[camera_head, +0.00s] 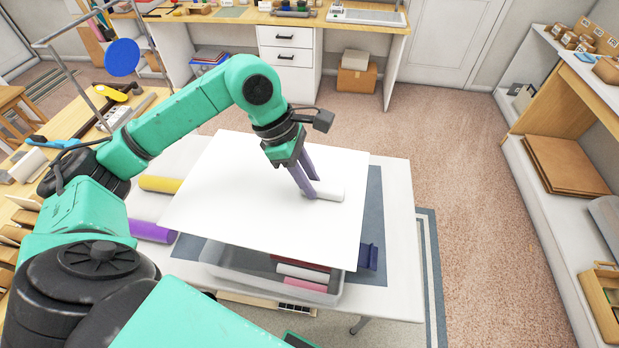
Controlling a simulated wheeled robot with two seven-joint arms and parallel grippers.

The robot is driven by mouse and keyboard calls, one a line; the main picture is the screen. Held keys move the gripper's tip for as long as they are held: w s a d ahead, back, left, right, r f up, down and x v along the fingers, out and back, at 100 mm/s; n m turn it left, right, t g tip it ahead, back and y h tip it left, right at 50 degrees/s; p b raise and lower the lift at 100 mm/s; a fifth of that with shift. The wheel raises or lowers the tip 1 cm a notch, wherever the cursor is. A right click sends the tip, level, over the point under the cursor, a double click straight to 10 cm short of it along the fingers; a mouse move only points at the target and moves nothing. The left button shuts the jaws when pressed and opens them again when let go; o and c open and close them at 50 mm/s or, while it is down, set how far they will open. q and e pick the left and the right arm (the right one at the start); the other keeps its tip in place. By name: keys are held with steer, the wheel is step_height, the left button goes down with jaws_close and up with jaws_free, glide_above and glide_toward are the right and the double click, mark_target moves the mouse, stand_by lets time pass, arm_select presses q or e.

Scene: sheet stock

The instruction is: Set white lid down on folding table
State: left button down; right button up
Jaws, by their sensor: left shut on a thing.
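The white lid (235,195) is a large flat square sheet with a raised white handle (330,191) on it. My left gripper (312,194) comes down from above and is shut on the handle. The lid is over a clear bin (245,280), covering most of it; the bin's front part shows below the lid's front edge. The folding table (398,225) is white and stands under the bin. I cannot tell whether the lid touches the bin. My right gripper is not in view.
Red, white and pink rolls (302,272) lie in the bin. A blue-grey mat (374,205) and a dark blue item (368,257) are right of it. Yellow (160,184) and purple (152,231) rolls lie left. The table's right strip is bare.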

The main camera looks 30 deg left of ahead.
arm_select(q)
steer(key=shift+r, duration=0.15)
steer(key=shift+r+p, duration=0.95)
steer(key=shift+r, duration=2.95)
